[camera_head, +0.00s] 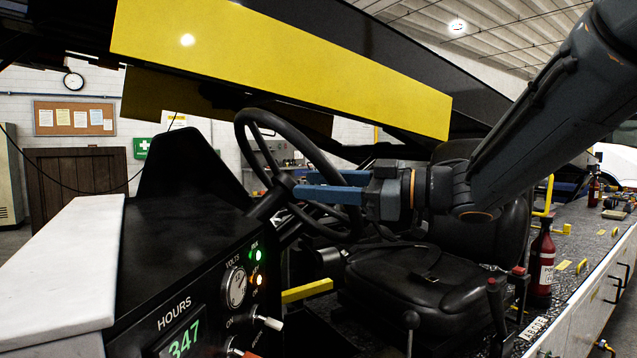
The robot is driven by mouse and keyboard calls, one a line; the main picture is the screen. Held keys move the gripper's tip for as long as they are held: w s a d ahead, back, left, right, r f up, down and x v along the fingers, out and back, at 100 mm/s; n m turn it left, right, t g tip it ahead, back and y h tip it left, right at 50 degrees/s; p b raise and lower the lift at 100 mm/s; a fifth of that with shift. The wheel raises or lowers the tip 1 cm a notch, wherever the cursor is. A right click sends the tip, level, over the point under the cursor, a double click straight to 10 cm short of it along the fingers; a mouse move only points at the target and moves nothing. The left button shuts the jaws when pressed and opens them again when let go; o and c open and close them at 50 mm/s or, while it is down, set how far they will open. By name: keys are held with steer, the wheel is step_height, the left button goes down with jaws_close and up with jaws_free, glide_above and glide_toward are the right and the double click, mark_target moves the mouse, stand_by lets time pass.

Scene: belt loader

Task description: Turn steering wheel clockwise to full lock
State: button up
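The black steering wheel (307,147) stands tilted at the middle of the view, with its hub (284,181) and column behind the dark instrument console. My gripper (302,184) reaches in from the right across the wheel. Its two blue fingers point left toward the hub and look parted, with a gap between them. The fingertips are close to the hub and a spoke. I cannot tell whether they touch the wheel, and I see nothing clearly held between them. Part of the rim's right side is hidden behind the fingers.
The console (190,250) with gauge, lights and switches fills the lower left. A yellow-faced beam (280,65) crosses above the wheel.

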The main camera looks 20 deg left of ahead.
steer(key=shift+c, duration=0.3)
jaws_close()
steer(key=shift+r, duration=0.15)
